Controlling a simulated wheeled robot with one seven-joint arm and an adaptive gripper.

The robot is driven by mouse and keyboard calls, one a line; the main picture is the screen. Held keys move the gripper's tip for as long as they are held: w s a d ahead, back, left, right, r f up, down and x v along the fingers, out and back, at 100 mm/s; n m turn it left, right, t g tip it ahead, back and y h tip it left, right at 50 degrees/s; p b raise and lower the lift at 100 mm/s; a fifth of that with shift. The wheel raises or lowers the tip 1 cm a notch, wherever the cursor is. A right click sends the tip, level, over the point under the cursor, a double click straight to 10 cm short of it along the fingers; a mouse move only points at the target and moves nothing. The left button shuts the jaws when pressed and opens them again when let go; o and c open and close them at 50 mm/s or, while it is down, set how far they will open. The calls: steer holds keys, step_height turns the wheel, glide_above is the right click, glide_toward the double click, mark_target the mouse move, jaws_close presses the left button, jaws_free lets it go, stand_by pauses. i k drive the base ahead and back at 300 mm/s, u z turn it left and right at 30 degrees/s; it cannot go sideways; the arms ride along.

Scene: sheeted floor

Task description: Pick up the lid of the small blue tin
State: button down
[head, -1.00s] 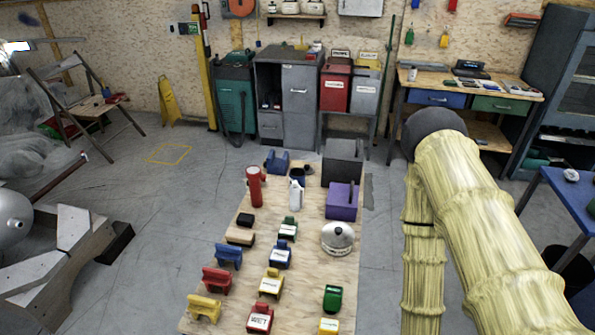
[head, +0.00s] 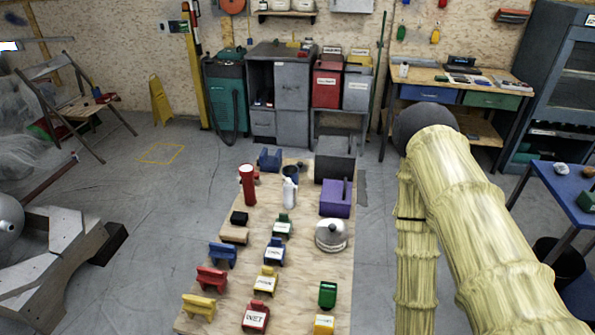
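Several small blue items stand on the plywood sheet (head: 205,275), and I cannot tell for sure which is the small blue tin. A dark blue round can (head: 291,172) stands near the far end, behind a white bottle (head: 289,193). A blue boxy item with a white label (head: 274,252) stands mid-sheet. A plain blue item (head: 222,254) stands to its left, and a larger blue box (head: 269,159) is at the far end. No separate lid can be made out. My yellow-sleeved arm is at the right; its gripper is out of view.
The sheet also holds a red cylinder (head: 247,185), a purple box (head: 335,198), a grey box (head: 336,158), a silver dome (head: 331,235) and several coloured items. A workbench (head: 458,80) and cabinets (head: 291,95) line the back wall. A blue table (head: 562,190) is at right.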

mark_target(302, 166)
steer(key=z, duration=0.45)
steer(key=k, duration=0.5)
steer(key=z, duration=0.9)
steer(key=k, duration=0.8)
steer(key=z, duration=0.55)
steer(key=i, duration=1.75)
steer(key=u, duration=0.55)
steer(key=i, duration=1.85)
steer(key=u, duration=1.3)
steer(key=i, duration=1)
steer(key=u, duration=1.55)
steer(key=i, duration=0.5)
steer(key=u, duration=0.5)
